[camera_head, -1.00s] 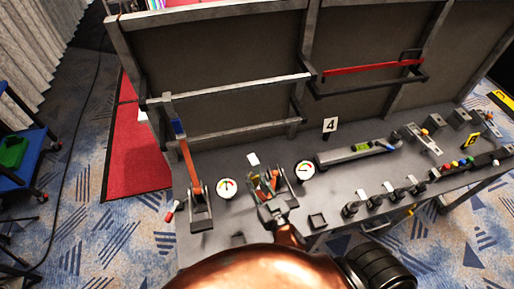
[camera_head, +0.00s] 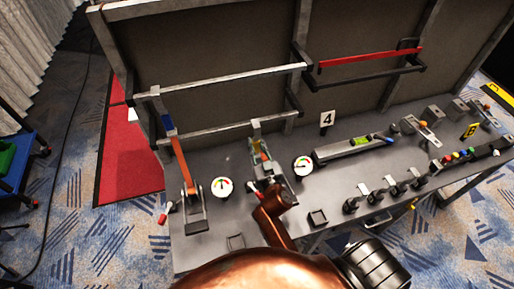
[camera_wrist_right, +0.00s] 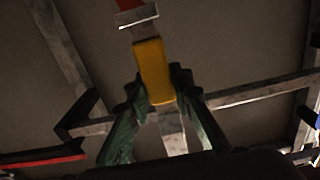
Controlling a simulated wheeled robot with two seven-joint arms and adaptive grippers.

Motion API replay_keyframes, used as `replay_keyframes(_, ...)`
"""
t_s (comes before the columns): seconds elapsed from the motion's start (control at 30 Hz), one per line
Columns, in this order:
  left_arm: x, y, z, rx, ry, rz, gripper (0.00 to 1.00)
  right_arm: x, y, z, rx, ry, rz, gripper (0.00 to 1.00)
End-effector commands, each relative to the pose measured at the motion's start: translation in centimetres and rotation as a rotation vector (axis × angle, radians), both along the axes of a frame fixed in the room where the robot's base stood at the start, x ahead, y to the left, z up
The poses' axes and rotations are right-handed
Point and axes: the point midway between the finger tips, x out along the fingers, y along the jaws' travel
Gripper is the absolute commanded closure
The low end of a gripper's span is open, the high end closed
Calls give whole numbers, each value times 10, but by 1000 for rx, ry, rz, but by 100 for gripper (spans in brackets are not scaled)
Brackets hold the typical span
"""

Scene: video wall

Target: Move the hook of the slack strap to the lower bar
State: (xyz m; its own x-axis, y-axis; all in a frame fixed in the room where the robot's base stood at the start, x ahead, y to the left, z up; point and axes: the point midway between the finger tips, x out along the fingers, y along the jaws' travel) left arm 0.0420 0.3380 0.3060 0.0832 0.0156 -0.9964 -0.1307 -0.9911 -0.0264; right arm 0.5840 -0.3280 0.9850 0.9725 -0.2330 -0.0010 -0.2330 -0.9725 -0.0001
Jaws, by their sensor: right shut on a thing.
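In the right wrist view the dark green fingers (camera_wrist_right: 160,105) are shut on the yellow piece (camera_wrist_right: 152,70) of the slack strap's hook end. A pale metal band and red webbing (camera_wrist_right: 135,14) adjoin it. In the head view the grey hook tip (camera_head: 255,127) overlaps the lower bar; whether it touches is unclear. The upper bar (camera_head: 230,78) runs above. My left gripper is out of view.
Round gauges (camera_head: 222,187) and (camera_head: 303,167) stand on the grey bench (camera_head: 225,225).

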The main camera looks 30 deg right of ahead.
Motion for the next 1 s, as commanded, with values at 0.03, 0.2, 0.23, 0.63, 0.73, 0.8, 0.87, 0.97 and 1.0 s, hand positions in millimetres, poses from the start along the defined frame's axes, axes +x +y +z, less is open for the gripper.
replay_keyframes(0.03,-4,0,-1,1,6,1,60,5,-1,1,-2,-3,1,100)
replay_keyframes(0.2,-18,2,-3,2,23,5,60,17,-4,1,-1,-2,1,100)
replay_keyframes(0.23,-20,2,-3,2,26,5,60,19,-4,1,-1,-2,1,100)
replay_keyframes(0.63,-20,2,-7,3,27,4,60,48,-12,0,-1,-1,0,100)
replay_keyframes(0.73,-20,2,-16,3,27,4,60,47,-11,-12,1,1,0,100)
replay_keyframes(0.8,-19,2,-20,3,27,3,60,47,-11,-17,0,1,0,100)
replay_keyframes(0.87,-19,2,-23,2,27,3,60,47,-11,-20,0,0,0,100)
replay_keyframes(0.97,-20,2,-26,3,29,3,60,47,-11,-23,0,-1,0,100)
replay_keyframes(1.0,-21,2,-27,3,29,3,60,47,-11,-24,0,-1,0,100)
